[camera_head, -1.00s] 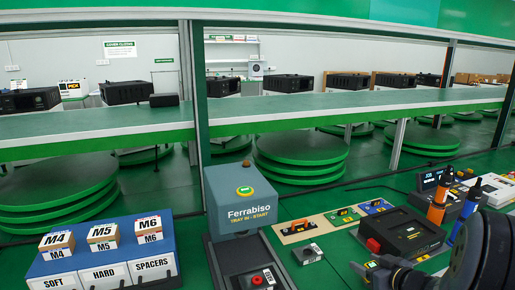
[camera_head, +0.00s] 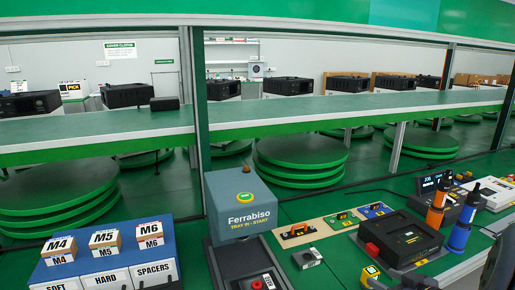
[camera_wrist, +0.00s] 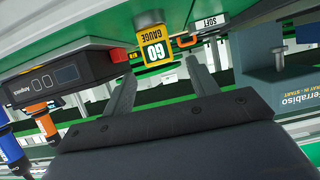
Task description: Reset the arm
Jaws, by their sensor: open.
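My gripper (camera_wrist: 161,70) shows in the wrist view with its two fingers wide apart and nothing held between them. A yellow block marked GO GAUGE (camera_wrist: 156,46) appears just beyond the fingertips, apart from them as far as I can tell. In the head view the yellow block (camera_head: 370,273) stands at the lower edge, beside the black device. Dark parts of my arm show only at the lower right of the head view, and the fingers are not clear there.
A black device with a red knob (camera_head: 402,236) and orange (camera_head: 437,209) and blue (camera_head: 461,230) upright tools stand at right. The grey Ferrabiso station (camera_head: 240,205) stands mid-bench. A blue bin rack (camera_head: 110,258) is at left. A long shelf (camera_head: 330,110) crosses behind.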

